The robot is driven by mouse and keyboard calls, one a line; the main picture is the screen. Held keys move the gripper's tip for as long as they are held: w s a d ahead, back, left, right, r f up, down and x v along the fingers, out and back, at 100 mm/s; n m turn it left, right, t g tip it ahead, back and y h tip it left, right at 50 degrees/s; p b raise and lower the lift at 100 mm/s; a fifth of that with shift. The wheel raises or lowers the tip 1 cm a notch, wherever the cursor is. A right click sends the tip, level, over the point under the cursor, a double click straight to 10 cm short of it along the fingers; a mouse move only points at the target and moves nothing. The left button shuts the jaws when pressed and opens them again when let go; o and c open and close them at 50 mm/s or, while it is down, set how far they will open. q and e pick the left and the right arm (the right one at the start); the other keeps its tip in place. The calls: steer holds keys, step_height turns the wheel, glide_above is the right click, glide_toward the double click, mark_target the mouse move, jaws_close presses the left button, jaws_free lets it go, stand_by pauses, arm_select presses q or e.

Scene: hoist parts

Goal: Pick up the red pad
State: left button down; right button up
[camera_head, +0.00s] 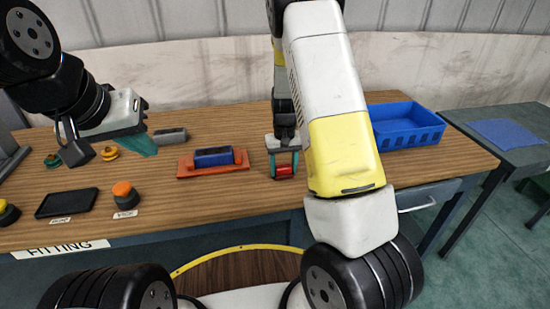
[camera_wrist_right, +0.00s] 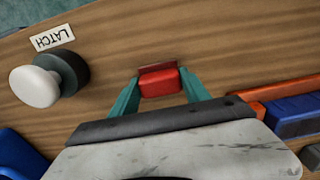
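The red pad (camera_head: 285,171) is a small block at the bench's front half, also in the right wrist view (camera_wrist_right: 159,84). My right gripper (camera_head: 284,165) points down at it, with a teal finger on each side. In the right wrist view my right gripper (camera_wrist_right: 160,85) has its fingertips against both ends of the pad, with no clear gap. I cannot tell whether the pad is off the bench. My left gripper (camera_head: 140,145) hangs over the bench's left part; its teal fingers are seen edge-on, so its opening is unclear.
An orange tray (camera_head: 187,170) with a blue block (camera_head: 214,157) lies left of my right gripper. A grey block (camera_head: 170,134) is behind. A blue crate (camera_head: 405,126) stands at the right. A white knob (camera_wrist_right: 36,87) labelled LATCH is near. An orange button (camera_head: 122,190) is front left.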

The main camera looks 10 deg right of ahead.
mark_target(283, 166)
steer(key=c, duration=0.6)
steer(key=shift+o, duration=0.2)
steer(key=shift+r, duration=0.6)
step_height(283, 166, up, 2)
steer(key=shift+r, duration=0.15)
steer(key=s+a, duration=0.3)
steer(key=s, duration=0.4)
steer(key=s+a+r, duration=0.1)
steer(key=s+a, duration=0.2)
steer(key=s, duration=0.4)
steer(key=shift+s+a+r, duration=0.2)
steer(key=shift+s+r, duration=0.05)
steer(key=shift+s, duration=0.1)
